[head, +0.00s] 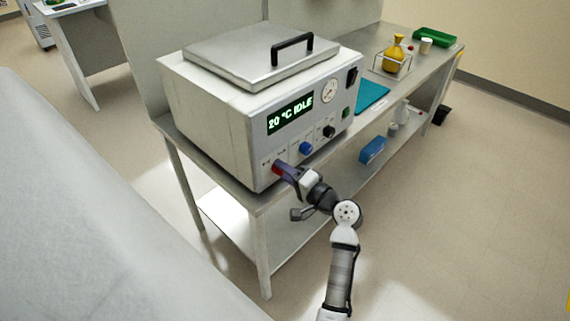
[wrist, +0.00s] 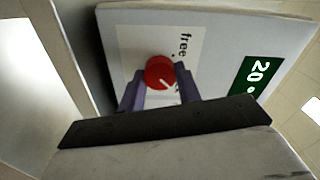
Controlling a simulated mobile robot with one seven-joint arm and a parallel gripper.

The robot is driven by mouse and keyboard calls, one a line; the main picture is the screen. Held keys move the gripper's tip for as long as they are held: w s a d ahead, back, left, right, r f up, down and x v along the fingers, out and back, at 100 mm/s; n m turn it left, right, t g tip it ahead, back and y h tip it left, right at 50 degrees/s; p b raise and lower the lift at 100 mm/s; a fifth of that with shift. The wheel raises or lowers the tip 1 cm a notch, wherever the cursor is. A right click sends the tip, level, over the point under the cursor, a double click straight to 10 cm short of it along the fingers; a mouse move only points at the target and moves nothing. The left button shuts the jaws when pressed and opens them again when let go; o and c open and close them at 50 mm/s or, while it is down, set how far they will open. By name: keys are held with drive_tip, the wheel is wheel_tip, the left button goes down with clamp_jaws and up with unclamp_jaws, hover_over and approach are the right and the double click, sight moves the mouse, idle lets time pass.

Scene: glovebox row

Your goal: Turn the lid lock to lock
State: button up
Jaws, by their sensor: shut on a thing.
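The lid lock is a red round knob (wrist: 160,72) with a white pointer line, on a pale label (wrist: 188,45) with the word "free" beside it. The rest of the label is hidden by my fingers. My gripper (wrist: 160,88) has a purple finger on each side of the knob and is shut on it. In the head view my gripper (head: 287,172) is at the lower left corner of the front panel of the grey box (head: 215,125), and it mostly covers the knob. The box's flat metal lid (head: 240,55) is down and has a black handle (head: 292,46).
The display (head: 290,114) reads "20 °C IDLE". A blue knob (head: 306,148), a black knob (head: 329,131) and a gauge (head: 329,91) share the panel. A teal mat (head: 371,95), a yellow flask (head: 395,54) and a green tray (head: 434,38) are on the bench.

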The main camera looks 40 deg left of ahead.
idle(0.4)
drive_tip(key=o, duration=1)
drive_tip(key=shift+c, duration=0.2)
drive_tip(key=shift+d, duration=0.1)
drive_tip(key=s+d+b, duration=0.1)
drive_tip(key=d+b, duration=0.2)
drive_tip(key=d, duration=1)
drive_tip(key=shift+d+b, duration=0.3)
drive_tip(key=shift+d, duration=0.05)
drive_tip(key=shift+a, duration=0.1)
